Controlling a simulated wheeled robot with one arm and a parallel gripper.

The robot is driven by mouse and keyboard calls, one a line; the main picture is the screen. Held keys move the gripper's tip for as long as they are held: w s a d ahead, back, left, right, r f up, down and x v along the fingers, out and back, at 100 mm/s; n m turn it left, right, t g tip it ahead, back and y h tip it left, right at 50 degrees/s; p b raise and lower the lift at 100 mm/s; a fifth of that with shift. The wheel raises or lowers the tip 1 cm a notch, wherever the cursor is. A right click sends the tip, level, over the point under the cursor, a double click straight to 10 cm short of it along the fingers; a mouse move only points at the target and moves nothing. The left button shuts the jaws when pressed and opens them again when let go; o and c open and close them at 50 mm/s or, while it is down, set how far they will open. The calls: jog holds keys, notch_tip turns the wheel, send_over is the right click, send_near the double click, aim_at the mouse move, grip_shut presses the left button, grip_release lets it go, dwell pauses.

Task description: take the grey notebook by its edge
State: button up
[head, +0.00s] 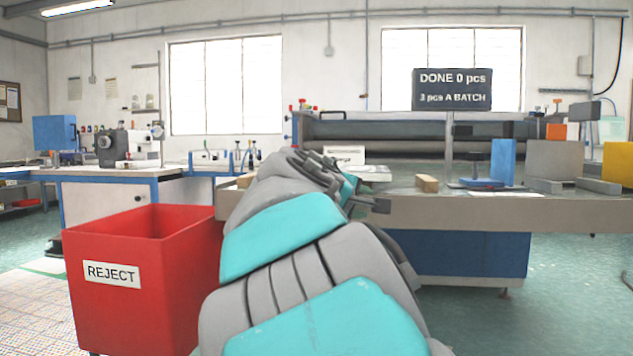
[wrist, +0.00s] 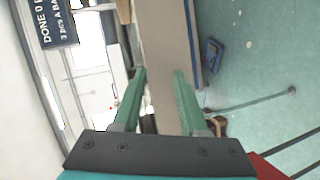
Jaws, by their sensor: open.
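A grey, flat, upright panel (head: 555,160) stands on the right part of the bench and may be the grey notebook; I cannot make out a cover or pages. It rests beside low grey blocks. My gripper (head: 372,203) is at the bench's front edge, well to the left of the panel and apart from it. In the wrist view my green fingers (wrist: 160,76) are spread with nothing held between them. The wrist view is turned on its side, and I cannot pick out the notebook there.
The bench (head: 460,211) also bears a wooden block (head: 427,183), a blue upright piece (head: 502,162) and a yellow piece (head: 618,164). A red REJECT bin (head: 145,290) stands at the left. A DONE sign (head: 452,89) rises behind. Floor at the right is clear.

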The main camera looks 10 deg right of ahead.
jog(key=w+a+r+n+t, duration=0.1)
jog(key=w+a, duration=0.1)
jog(key=a, duration=0.1)
jog(key=w+a+r+n+t, duration=0.1)
jog(key=w+a+r, duration=0.1)
jog(key=w+a, duration=0.1)
jog(key=w+a+r+n+t+y, duration=0.1)
jog(key=w+a+n, duration=0.1)
jog(key=a, duration=0.1)
jog(key=shift+w+r+t+b, duration=0.3)
jog(key=shift+w+r+t, duration=0.05)
jog(key=shift+t, duration=0.05)
jog(key=shift+s+d+x, duration=0.1)
jog(key=shift+d+x, duration=0.05)
jog(key=shift+x, duration=1)
jog(key=shift+s+d+x, duration=0.1)
jog(key=shift+d+x, duration=0.05)
jog(key=shift+x, duration=1)
jog(key=shift+s+d+x, duration=0.1)
jog(key=shift+d+x, duration=0.05)
jog(key=shift+x, duration=1)
jog(key=shift+f, duration=0.1)
grip_shut()
